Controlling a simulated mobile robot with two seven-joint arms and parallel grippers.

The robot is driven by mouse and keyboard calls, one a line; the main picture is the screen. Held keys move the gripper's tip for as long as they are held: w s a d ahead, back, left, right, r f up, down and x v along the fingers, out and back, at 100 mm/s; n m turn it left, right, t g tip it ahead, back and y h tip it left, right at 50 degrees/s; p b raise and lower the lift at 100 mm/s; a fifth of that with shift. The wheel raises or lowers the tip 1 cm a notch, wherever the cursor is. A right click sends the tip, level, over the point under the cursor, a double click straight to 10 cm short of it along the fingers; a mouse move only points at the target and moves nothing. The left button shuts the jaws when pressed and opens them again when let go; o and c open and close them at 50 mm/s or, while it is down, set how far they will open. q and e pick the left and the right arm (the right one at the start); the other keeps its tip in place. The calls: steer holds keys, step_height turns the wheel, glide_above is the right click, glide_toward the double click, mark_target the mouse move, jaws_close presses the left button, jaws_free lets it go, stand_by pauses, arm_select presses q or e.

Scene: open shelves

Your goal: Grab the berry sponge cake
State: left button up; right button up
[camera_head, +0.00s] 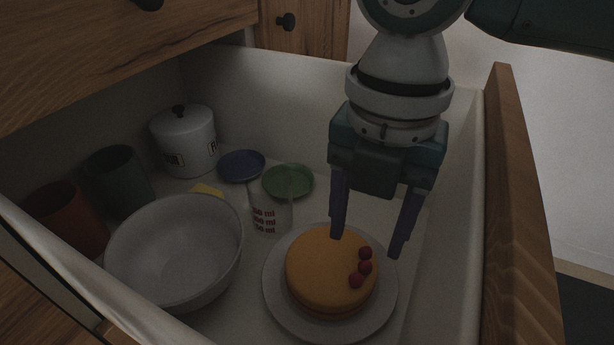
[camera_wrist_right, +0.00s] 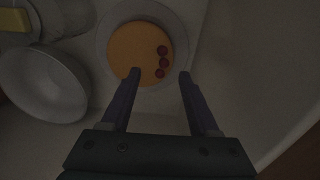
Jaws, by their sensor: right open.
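The berry sponge cake (camera_head: 325,268) is a round orange-yellow cake with three red berries on its right part. It sits on a light grey plate (camera_head: 276,300) in an open drawer. It also shows at the top of the right wrist view (camera_wrist_right: 133,45). My right gripper (camera_head: 366,246) points down over the far right part of the cake, its two dark purple fingers apart and empty. In the right wrist view its fingertips (camera_wrist_right: 160,74) appear around the cake's near right edge, one overlapping the cake. Contact cannot be told. My left gripper is not in view.
A large white bowl (camera_head: 175,250) stands left of the cake. A measuring cup (camera_head: 268,215), a blue dish (camera_head: 241,166), a green dish (camera_head: 288,181), a white lidded canister (camera_head: 185,141) and two cups lie behind. The drawer's wooden front (camera_head: 520,210) rises on the right.

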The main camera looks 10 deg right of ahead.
mark_target(364, 265)
steer(key=f, duration=0.1)
steer(key=f+b, duration=0.1)
steer(key=f, duration=0.1)
steer(key=f+b, duration=0.1)
steer(key=shift+s+d+f, duration=0.15)
steer(key=shift+s+d, duration=0.05)
steer(key=shift+d, duration=0.05)
steer(key=shift+c, duration=0.3)
jaws_close()
stand_by(0.7)
